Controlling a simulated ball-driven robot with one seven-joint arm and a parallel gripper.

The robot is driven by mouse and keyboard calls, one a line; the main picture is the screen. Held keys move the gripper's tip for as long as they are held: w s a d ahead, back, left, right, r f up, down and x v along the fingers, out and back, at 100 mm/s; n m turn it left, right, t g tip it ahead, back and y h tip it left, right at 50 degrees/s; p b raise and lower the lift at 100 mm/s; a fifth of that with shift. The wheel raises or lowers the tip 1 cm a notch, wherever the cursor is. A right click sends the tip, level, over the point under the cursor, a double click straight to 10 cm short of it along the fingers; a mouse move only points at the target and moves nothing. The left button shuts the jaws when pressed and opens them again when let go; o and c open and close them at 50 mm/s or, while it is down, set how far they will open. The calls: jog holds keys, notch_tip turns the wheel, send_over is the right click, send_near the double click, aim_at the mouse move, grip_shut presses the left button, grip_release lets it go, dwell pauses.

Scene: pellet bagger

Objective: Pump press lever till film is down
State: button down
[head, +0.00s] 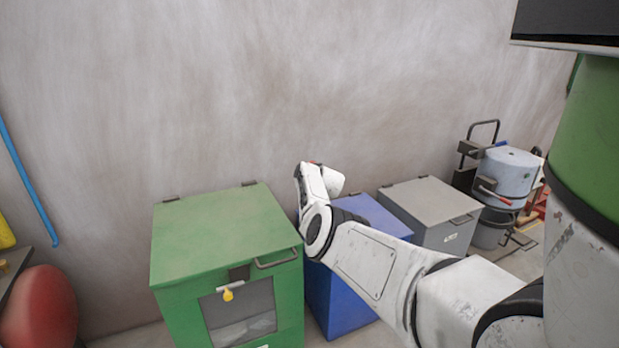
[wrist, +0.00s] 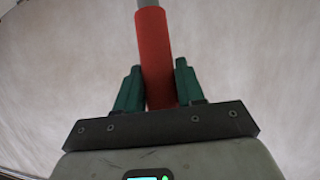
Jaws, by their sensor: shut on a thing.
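A red cylindrical grip (wrist: 155,50) on a grey rod (wrist: 148,3) runs up the middle of the wrist view; I take it to be the press lever's handle. My gripper (wrist: 157,68) has its green fingers on either side of this grip and is shut on it. The grip's lower end reaches down to the gripper's dark base. In the head view my arm's white wrist stands above the blue bin, with a tiny bit of red at its top; the fingers are hidden there. I cannot make out the press or the film.
A green bin (head: 215,235) with a window and yellow knob stands left of my arm. A blue bin (head: 340,300) is partly behind my arm, and a grey bin (head: 435,205) is farther right. A blue-grey drum machine (head: 508,172) with a red handle stands far right. A plain wall is behind.

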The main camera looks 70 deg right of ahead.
jog(key=c, duration=0.8)
grip_release()
jog(key=shift+a, duration=0.1)
jog(key=shift+p+v, duration=0.95)
jog(key=shift+v, duration=4.35)
